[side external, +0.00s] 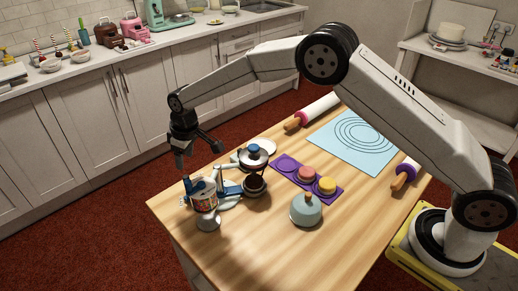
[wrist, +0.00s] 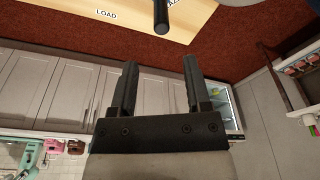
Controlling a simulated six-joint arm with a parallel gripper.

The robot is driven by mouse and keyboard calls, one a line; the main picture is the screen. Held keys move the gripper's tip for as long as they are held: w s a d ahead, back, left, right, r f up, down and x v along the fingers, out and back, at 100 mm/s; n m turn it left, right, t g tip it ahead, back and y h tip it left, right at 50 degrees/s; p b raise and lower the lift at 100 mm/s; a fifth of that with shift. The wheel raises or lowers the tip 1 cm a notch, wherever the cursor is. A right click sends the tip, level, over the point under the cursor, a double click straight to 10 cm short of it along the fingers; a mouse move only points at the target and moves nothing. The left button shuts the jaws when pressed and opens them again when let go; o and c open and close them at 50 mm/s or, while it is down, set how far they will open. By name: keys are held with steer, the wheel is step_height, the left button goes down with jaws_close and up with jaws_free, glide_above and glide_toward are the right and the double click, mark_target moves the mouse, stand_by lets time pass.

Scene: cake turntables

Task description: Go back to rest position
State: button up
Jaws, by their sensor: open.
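My gripper (side external: 200,157) is open and empty, in the air above the left end of the wooden table (side external: 258,262). In the wrist view my gripper (wrist: 160,66) shows two dark fingers spread apart with nothing between them. Below it in the side view stand a decorated can-like item (side external: 205,200), a dark round item (side external: 254,184) and a glass-like round piece with a blue top (side external: 253,155). Blue and pale supports stand around them. Their exact forms are too small to tell.
A purple tray (side external: 287,168) holds small round cakes. A pale blue dome (side external: 306,210) stands in front of it. A blue mat (side external: 340,152) and two rolling pins (side external: 312,111) (side external: 404,174) lie farther right. Cabinets line the back. The wrist view shows a "LOAD" label (wrist: 106,14).

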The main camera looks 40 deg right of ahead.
steer(key=shift+m, duration=0.7)
steer(key=s+d+r, duration=0.1)
steer(key=d, duration=0.1)
steer(key=s+d+r, duration=0.1)
steer(key=s, duration=0.1)
steer(key=s+d+r, duration=0.1)
steer(key=d, duration=0.1)
steer(key=shift+s+d, duration=0.25)
steer(key=shift+d, duration=0.05)
steer(key=s+d+m, duration=0.1)
steer(key=s+d, duration=0.3)
steer(key=s, duration=0.4)
steer(key=s+d+r+m, duration=0.1)
steer(key=s+d, duration=0.3)
steer(key=s, duration=0.5)
steer(key=s+d+r+m+h, duration=0.1)
steer(key=s+d, duration=0.3)
steer(key=s, duration=0.5)
steer(key=shift+d+m+t, duration=0.25)
steer(key=shift+m+t, duration=0.15)
steer(key=shift+m, duration=0.3)
